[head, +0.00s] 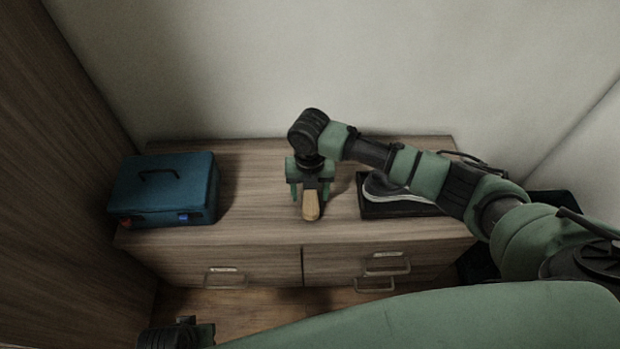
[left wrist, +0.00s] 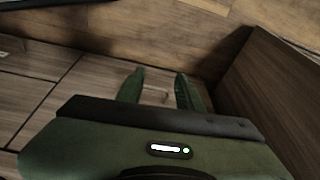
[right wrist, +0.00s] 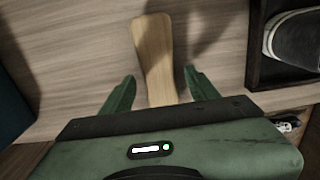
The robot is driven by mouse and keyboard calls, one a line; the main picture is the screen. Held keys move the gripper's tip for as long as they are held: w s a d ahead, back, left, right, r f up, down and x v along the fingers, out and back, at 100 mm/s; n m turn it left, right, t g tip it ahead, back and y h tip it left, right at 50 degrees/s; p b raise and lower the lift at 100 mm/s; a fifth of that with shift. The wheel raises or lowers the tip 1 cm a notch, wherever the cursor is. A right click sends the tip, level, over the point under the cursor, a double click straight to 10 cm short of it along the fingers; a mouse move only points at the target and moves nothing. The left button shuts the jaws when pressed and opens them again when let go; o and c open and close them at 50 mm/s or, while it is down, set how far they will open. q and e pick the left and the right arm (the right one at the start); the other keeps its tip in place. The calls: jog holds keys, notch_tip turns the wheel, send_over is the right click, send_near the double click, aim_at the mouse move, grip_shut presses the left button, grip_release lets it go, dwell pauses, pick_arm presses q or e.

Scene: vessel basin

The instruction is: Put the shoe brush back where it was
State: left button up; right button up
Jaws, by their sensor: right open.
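The shoe brush (head: 311,207) lies on the wooden cabinet top (head: 255,215), with its light wooden part showing. In the right wrist view the brush (right wrist: 153,50) runs from between the fingers away from the gripper; its near end is hidden. My right gripper (head: 309,190) is over the brush, open, with one finger on each side and a gap to the wood in the right wrist view (right wrist: 159,78). My left gripper (left wrist: 160,80) is open and empty, away from the brush, low in front of the drawers.
A teal case (head: 165,188) with a handle stands at the left of the cabinet top. A black tray (head: 385,209) with a dark shoe (head: 388,187) is to the right of the brush, partly behind my right arm. Bare top lies between case and brush.

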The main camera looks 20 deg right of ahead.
aim_at(310, 194)
pick_arm(q)
jog(key=s+f+p, duration=0.2)
jog(key=s+f, duration=0.1)
jog(key=f, duration=0.5)
jog(key=shift+s+a+g, duration=0.2)
jog(key=shift+g, duration=0.1)
pick_arm(e)
notch_tip(310, 194, up, 11)
